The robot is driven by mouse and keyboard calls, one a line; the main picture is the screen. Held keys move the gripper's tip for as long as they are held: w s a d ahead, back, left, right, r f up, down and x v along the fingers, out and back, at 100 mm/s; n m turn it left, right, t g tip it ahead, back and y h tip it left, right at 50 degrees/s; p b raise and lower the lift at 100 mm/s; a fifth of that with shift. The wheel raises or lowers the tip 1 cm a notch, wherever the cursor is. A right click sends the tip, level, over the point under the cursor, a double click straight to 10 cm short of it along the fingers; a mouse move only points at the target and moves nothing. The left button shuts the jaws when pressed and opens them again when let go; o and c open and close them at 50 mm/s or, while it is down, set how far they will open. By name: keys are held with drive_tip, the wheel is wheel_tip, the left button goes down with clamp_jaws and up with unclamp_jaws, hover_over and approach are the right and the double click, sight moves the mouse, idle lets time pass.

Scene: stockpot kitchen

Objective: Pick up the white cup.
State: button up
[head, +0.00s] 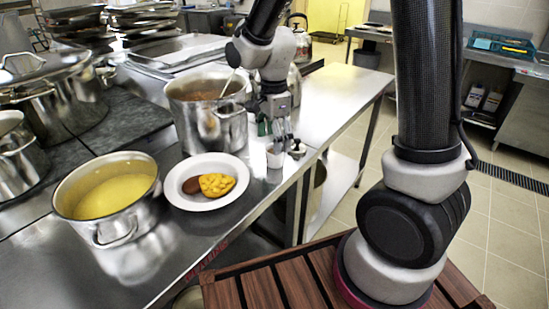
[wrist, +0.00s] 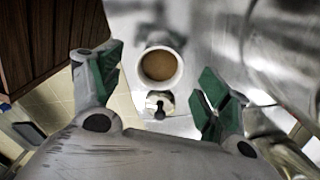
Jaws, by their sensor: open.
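The white cup (head: 275,157) stands upright near the right edge of the steel counter, just right of the white plate. In the wrist view the cup (wrist: 160,85) shows from above with brown contents, between the two green-padded fingers and a little beyond their middle. My gripper (head: 279,130) is open and empty, pointing down above and close to the cup. In the wrist view my gripper (wrist: 158,80) has clear gaps on both sides of the cup. The fingers partly hide the cup's top in the head view.
A small metal item with a dark knob (head: 297,149) stands close to the cup's right. A large steel pot (head: 205,125) is just behind. The white plate (head: 207,202) with food and a pot of yellow soup (head: 112,223) are left. Bare counter (head: 335,92) lies behind.

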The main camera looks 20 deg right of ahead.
drive_tip(key=f, duration=0.5)
drive_tip(key=shift+w+d+f, duration=0.1)
drive_tip(key=shift+d+f, duration=0.1)
drive_tip(key=c, duration=1.2)
